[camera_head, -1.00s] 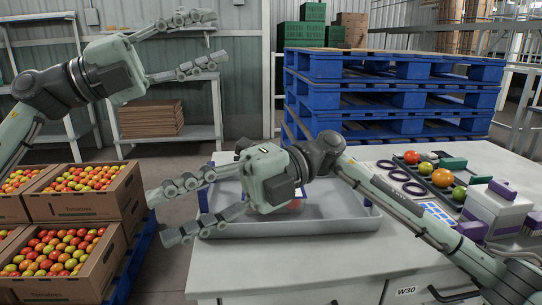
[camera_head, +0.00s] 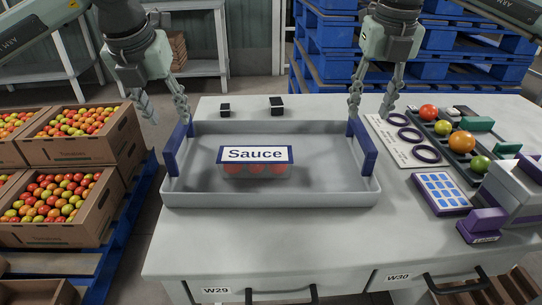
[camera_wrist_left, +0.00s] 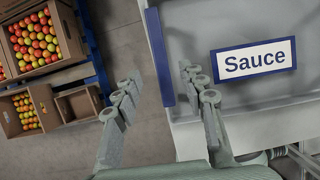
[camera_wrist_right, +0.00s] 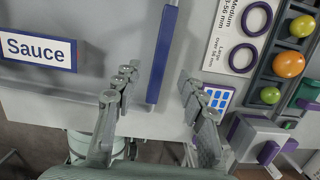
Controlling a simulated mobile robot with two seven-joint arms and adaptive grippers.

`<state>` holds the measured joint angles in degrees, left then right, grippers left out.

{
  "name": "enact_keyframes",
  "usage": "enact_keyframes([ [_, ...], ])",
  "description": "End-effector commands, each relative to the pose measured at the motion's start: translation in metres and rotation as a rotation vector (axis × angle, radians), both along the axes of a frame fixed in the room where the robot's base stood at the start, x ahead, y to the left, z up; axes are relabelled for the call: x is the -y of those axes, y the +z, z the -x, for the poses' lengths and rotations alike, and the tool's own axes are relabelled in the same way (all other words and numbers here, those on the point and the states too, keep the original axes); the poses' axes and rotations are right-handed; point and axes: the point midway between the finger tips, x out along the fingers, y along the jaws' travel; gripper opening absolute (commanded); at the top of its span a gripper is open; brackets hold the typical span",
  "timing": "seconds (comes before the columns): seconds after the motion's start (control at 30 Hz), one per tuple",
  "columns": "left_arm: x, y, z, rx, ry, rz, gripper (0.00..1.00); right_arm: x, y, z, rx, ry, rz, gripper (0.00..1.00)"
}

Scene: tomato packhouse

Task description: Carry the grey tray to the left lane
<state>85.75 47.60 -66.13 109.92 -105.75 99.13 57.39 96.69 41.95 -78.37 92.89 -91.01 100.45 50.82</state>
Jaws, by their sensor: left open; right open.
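The grey tray (camera_head: 270,200) sits on the table with a dark blue handle at each short end. A blue-framed Sauce sign (camera_head: 255,155) stands in it with red tomatoes (camera_head: 257,168) behind or beneath. My left gripper (camera_head: 168,115) points down, open, just above the left handle (camera_head: 178,150). In the left wrist view that handle (camera_wrist_left: 158,60) lies between the fingers (camera_wrist_left: 158,88). My right gripper (camera_head: 371,112) points down, open, above the right handle (camera_head: 363,150); the right wrist view shows that handle (camera_wrist_right: 163,55) between its fingers (camera_wrist_right: 158,85). Neither gripper is closed on a handle.
Right of the tray are a card with dark rings (camera_head: 405,140), a rack of tomatoes (camera_head: 462,143), a keypad (camera_head: 441,192) and a purple-grey device (camera_head: 510,195). Two small black blocks (camera_head: 276,102) stand behind the tray. Tomato boxes (camera_head: 85,145) stand at left. Blue pallets (camera_head: 330,60) are behind.

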Motion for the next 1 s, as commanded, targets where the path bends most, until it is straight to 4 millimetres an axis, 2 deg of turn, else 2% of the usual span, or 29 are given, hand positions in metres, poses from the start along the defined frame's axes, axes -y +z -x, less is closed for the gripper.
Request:
enact_keyframes([
  [0.5, 0.000, -0.062, -0.025, -0.003, -0.001, 0.002, 0.41, 0.000, -0.066, -0.009, -0.002, 0.001, -0.002, 0.41],
  [0.67, 0.001, -0.070, -0.029, -0.001, -0.002, 0.001, 0.41, 0.000, -0.075, -0.011, -0.001, 0.002, -0.001, 0.41],
  [0.93, 0.001, -0.071, -0.029, -0.001, -0.002, 0.001, 0.41, 0.000, -0.076, -0.011, 0.000, 0.002, -0.002, 0.41],
  [1.0, 0.001, -0.071, -0.029, -0.001, -0.002, 0.001, 0.35, 0.000, -0.076, -0.011, 0.000, 0.002, -0.002, 0.35],
])
